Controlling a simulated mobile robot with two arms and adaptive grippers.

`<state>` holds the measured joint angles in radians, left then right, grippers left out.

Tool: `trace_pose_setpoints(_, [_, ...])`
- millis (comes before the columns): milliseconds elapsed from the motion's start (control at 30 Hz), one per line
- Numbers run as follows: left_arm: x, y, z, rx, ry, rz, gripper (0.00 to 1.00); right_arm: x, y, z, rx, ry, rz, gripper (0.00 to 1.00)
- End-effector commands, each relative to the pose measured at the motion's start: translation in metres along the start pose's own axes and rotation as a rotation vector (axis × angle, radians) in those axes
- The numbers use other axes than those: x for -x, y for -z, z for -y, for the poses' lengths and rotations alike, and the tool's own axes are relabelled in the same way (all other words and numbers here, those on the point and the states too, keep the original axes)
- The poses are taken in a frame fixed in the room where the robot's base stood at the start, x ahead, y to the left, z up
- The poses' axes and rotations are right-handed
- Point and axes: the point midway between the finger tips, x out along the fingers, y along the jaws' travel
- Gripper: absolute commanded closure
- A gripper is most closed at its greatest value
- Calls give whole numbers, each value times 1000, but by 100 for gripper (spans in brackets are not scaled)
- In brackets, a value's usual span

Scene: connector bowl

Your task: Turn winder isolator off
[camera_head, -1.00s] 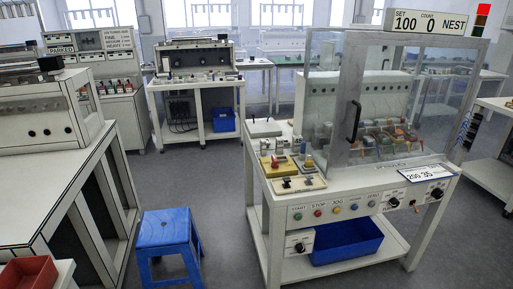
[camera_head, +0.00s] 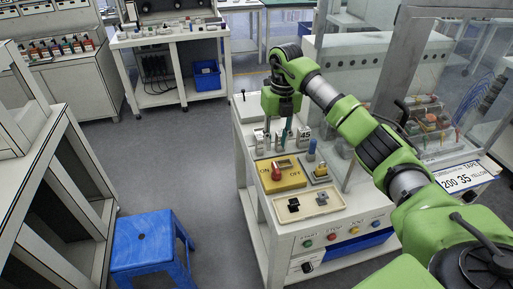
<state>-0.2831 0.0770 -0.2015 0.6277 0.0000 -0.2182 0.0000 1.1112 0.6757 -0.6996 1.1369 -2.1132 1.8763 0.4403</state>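The isolator is a yellow box (camera_head: 292,183) with ON and OFF lettering, on the near left part of the winder bench. Its red handle (camera_head: 276,173) sits at the box's left side, by the ON lettering. My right gripper (camera_head: 277,141) points down above the bench, just behind the yellow box and apart from the red handle. Its two fingers look spread with nothing between them. My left gripper is out of view.
A cream plate with black parts (camera_head: 318,197) lies in front of the yellow box, and a blue-topped post (camera_head: 311,150) stands behind it. Small labelled blocks (camera_head: 304,137) stand close to my gripper. A blue stool (camera_head: 146,243) is on the floor at left.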

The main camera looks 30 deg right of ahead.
Motion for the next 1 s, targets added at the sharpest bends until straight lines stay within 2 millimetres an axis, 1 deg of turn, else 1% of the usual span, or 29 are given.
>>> trace_pose_setpoints(33, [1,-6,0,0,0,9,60,8,0,8,-9,28,4,72])
trace_pose_setpoints(100, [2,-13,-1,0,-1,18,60,10,0,13,-16,48,5,72])
trace_pose_setpoints(167, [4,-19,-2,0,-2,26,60,7,0,14,-17,52,3,72])
trace_pose_setpoints(233, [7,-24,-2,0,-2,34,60,-1,0,14,-17,51,2,72])
trace_pose_setpoints(333, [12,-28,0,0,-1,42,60,-18,1,14,-15,50,0,72])
trace_pose_setpoints(467, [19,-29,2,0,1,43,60,-46,1,15,-16,49,-1,72])
trace_pose_setpoints(567, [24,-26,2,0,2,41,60,-68,1,16,-15,47,-1,72])
trace_pose_setpoints(700, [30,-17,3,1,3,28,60,-95,1,17,-15,46,1,72])
trace_pose_setpoints(800, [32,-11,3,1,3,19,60,-110,0,18,-16,47,2,72])
trace_pose_setpoints(900, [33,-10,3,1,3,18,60,-119,-1,18,-15,45,4,72])
trace_pose_setpoints(1000, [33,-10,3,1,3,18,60,-124,-1,18,-14,45,6,72])
